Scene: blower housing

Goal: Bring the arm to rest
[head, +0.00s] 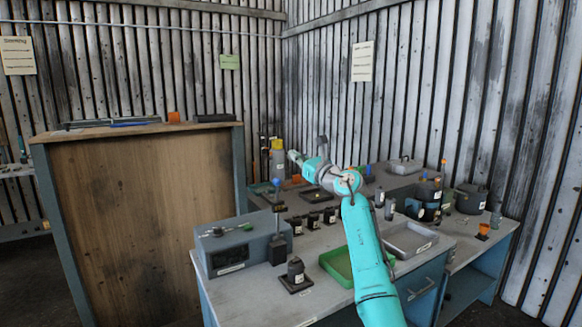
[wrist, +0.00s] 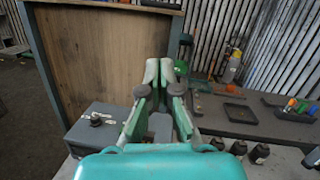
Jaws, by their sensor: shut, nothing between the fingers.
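My gripper (wrist: 159,72) shows in the wrist view with its two fingers together at the tips and nothing between them. It is above the workbench, apart from the things on it, and points toward the wooden panel. In the head view my teal arm reaches up over the bench and folds away; the fingers are too small to make out there.
The workbench (head: 310,240) carries a grey box unit (head: 238,246), a green tray (head: 337,264), a grey metal tray (head: 408,238) and several small dark parts. A tall wooden panel (head: 145,210) stands at left. A yellow-topped bottle (head: 278,160) stands at the back.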

